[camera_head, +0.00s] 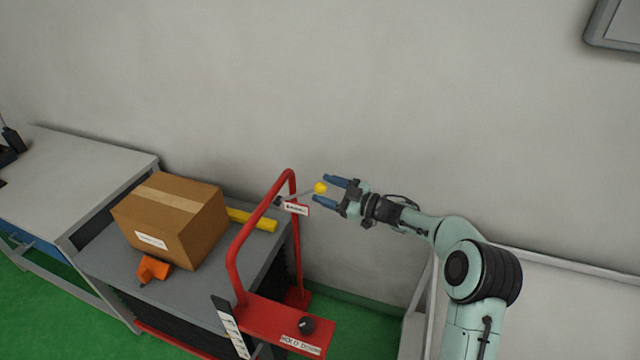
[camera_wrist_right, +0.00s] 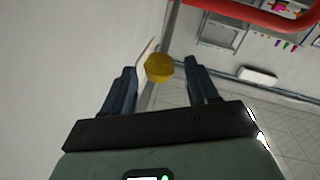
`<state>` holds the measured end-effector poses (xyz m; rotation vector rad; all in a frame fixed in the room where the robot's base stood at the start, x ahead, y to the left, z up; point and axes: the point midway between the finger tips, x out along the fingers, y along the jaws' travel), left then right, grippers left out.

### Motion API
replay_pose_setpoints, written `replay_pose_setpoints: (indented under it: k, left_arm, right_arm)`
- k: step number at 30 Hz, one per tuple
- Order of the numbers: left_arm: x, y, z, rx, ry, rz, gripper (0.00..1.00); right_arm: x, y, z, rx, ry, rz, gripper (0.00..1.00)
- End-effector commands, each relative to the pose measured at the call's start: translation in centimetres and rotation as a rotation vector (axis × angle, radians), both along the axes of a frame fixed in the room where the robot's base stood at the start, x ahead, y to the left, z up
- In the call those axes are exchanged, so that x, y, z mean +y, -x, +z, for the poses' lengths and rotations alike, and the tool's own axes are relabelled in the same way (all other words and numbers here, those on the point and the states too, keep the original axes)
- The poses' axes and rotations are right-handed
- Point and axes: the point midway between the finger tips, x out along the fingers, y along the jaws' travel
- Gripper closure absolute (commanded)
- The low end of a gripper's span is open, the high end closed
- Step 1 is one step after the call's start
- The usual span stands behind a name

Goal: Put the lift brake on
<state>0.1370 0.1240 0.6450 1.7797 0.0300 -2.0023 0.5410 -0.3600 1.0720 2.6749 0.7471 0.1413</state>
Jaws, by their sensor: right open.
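The lift (camera_head: 282,325) has a red frame with a tall red handle bar (camera_head: 240,245). A thin grey brake lever with a yellow knob (camera_head: 320,188) sticks out from the upper part of the bar, beside a small white label (camera_head: 296,208). My right gripper (camera_head: 326,190) is open, with its blue fingers on either side of the knob. In the right wrist view the yellow knob (camera_wrist_right: 159,68) lies between the open fingertips, with gaps to both fingers visible. I cannot tell whether either finger touches it. My left gripper is not in view.
The lift's grey platform (camera_head: 205,310) carries a cardboard box (camera_head: 172,218), a yellow bar (camera_head: 252,219) and an orange tool (camera_head: 152,269). A black knob (camera_head: 306,325) sits on the red base. A workbench (camera_head: 75,180) stands at the left. The wall is close behind.

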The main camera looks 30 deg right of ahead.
Motion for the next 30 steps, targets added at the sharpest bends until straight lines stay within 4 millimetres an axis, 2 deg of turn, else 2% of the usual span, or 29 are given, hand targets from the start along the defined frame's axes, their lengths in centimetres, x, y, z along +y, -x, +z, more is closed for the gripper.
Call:
replay_pose_setpoints:
  k: [3, 6, 16, 21, 22, 30]
  left_arm:
    - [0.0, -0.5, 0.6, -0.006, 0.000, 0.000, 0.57]
    - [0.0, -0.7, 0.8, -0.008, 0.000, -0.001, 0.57]
    - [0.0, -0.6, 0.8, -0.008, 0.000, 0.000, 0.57]
    - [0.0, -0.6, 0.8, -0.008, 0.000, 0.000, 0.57]
    - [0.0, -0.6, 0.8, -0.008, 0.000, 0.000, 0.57]
    - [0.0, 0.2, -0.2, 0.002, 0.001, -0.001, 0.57]
  right_arm:
    - [0.8, -1.3, 0.2, -0.002, 0.000, 0.001, 0.41]
    - [1.1, -1.9, 0.1, -0.001, -0.001, 0.002, 0.41]
    - [1.2, -2.1, -0.1, 0.000, 0.000, 0.000, 0.41]
    - [1.2, -2.1, -0.1, 0.000, 0.000, 0.000, 0.97]
    - [1.2, -2.1, -0.1, 0.000, 0.000, 0.000, 1.00]
    - [1.1, -1.8, -0.7, -0.016, -0.014, 0.000, 1.00]
